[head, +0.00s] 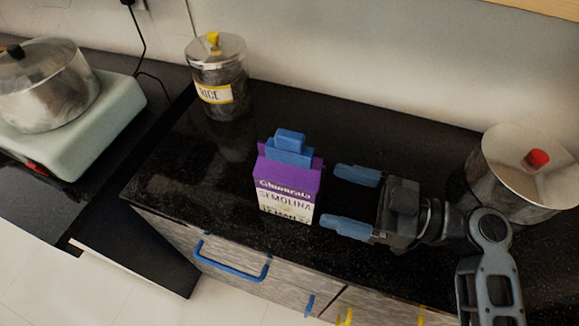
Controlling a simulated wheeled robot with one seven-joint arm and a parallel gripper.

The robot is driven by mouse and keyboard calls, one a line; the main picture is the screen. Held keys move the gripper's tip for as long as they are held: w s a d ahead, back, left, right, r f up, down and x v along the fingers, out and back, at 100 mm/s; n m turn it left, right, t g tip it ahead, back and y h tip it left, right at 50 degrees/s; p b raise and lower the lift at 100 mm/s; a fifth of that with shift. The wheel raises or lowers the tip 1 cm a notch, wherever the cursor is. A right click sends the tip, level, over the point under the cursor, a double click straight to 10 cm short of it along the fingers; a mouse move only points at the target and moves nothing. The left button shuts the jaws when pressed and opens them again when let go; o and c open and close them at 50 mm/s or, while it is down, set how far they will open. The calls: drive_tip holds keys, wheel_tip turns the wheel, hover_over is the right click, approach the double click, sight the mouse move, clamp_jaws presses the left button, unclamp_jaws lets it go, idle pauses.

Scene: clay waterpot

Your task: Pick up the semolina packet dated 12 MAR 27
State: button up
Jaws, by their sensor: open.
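A semolina packet (287,190) stands upright near the front edge of the black counter in the head view. It is purple above and pale below, with a blue clip-like piece on top. Its label reads SEMOLINA, with a date line beneath that is too blurred to read in full. My gripper (350,202) is to the right of the packet, with its two blue fingers pointing left toward it. The fingers are apart and empty, and a small gap shows between them and the packet.
A rice jar (217,78) stands at the back left of the counter (190,165). A steel pot (515,180) with a red knob stands at the right behind my arm. Another pot (42,88) sits on a pale stove (100,115) at far left. Drawers with blue handles (230,265) lie below the front edge.

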sight(299, 178)
drive_tip(key=p+x, duration=0.1)
drive_tip(key=x, duration=0.3)
drive_tip(key=w+p+x, duration=0.1)
drive_tip(key=p+x, duration=0.1)
drive_tip(key=x, duration=0.2)
drive_tip(key=shift+d+f, duration=0.15)
drive_tip(key=c, duration=1.4)
